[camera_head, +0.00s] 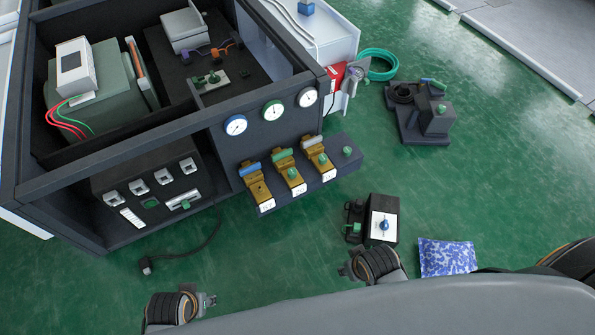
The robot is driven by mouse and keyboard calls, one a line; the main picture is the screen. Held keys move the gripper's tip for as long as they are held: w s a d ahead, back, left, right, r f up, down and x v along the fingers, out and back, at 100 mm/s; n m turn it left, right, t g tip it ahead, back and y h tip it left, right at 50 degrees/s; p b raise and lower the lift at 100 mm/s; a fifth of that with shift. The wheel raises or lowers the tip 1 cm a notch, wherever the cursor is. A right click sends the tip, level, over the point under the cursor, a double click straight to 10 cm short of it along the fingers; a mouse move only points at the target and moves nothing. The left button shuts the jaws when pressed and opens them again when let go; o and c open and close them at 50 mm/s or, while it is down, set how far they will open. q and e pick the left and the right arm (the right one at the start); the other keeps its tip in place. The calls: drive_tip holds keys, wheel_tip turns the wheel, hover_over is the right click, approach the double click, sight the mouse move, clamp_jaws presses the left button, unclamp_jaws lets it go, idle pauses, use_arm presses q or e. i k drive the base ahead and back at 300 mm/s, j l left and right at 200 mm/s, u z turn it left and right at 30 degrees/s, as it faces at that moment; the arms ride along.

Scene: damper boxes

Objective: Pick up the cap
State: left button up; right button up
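No part is plainly recognisable as the cap; several small coloured knobs could be it. A blue knob (384,225) sits on the white top of a dark box (383,209) on the floor, right of centre. A green knob (347,151) is on the end of the dark valve ledge. My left gripper (208,301) is low at the left, partly seen beside its dark wrist, away from these knobs. My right gripper (347,268) is just below the dark box, largely hidden by its wrist. Their fingers are too small to read, and I see nothing held.
A large dark open cabinet (226,143) with gauges and brass valves fills the upper left. A black cable with a plug (146,266) lies on the floor. A blue-and-white packet (447,257) lies right of the box.

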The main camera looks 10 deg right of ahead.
sight(347, 151)
drive_tip(key=i+l+z, duration=0.1)
drive_tip(key=i, duration=0.35)
drive_tip(key=i+l+z, duration=0.1)
drive_tip(key=i+l, duration=0.2)
drive_tip(key=i, duration=0.2)
